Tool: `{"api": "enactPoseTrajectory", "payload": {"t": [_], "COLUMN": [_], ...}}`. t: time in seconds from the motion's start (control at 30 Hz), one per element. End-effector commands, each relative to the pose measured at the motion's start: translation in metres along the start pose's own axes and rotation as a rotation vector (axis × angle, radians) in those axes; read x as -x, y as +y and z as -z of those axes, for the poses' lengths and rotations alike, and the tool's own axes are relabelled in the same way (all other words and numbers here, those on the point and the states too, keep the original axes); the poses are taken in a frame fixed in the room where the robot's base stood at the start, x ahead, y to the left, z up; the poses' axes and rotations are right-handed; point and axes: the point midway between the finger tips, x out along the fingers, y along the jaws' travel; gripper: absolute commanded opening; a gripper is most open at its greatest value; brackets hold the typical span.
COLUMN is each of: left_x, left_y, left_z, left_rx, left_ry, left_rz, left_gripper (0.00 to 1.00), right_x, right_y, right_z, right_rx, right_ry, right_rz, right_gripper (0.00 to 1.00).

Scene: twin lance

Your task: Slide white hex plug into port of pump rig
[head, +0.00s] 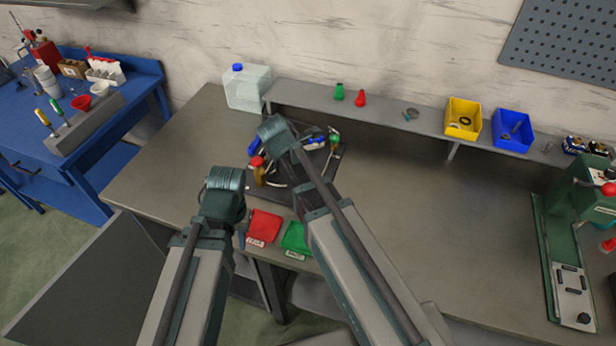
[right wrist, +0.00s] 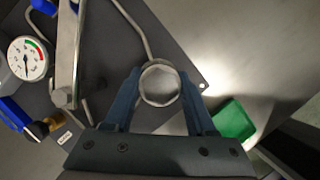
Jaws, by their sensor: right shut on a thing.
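The white hex plug (right wrist: 160,82) shows in the right wrist view as a pale six-sided ring end. It sits between the blue fingertips of my right gripper (right wrist: 160,92), which is shut on it. The pump rig stands on a dark plate (right wrist: 178,40), with a round gauge (right wrist: 27,58), metal pipes and blue handles left of the plug. In the head view my right arm's end (head: 276,133) covers part of the rig (head: 316,141). My left gripper (head: 222,192) is left of the rig; its fingers are hidden. I cannot make out the port.
A shelf behind holds a yellow bin (head: 463,118) and a blue bin (head: 512,129). A green machine (head: 570,260) stands far right. The bench between is clear.

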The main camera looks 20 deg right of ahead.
Motion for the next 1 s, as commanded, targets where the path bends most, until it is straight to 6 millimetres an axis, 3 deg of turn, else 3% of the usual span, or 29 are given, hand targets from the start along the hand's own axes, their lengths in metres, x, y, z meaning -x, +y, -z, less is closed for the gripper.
{"api": "enactPoseTrajectory", "payload": {"t": [0.1,0.13,0.3,0.67,1.0], "left_x": [-0.004,-0.003,-0.002,0.002,0.049], "left_y": [0.0,0.0,0.0,0.0,-0.005], "left_z": [0.0,0.0,0.0,0.0,-0.003], "left_rx": [0.0,0.0,0.0,0.0,0.0], "left_ry": [0.0,0.0,0.0,0.0,0.0], "left_rz": [0.0,0.0,0.0,0.0,0.0], "left_gripper": [0.27,0.27,0.27,0.27,0.27], "right_x": [-0.004,-0.002,-0.002,0.002,0.053], "right_y": [0.0,0.0,0.0,0.0,0.0], "right_z": [0.002,0.001,0.001,0.0,-0.002], "right_rx": [0.0,0.0,0.0,0.0,0.001], "right_ry": [0.0,0.0,0.0,0.0,0.0], "right_rz": [0.0,0.0,0.0,0.0,0.0], "right_gripper": [0.0,0.61,0.91,0.91,0.91]}}
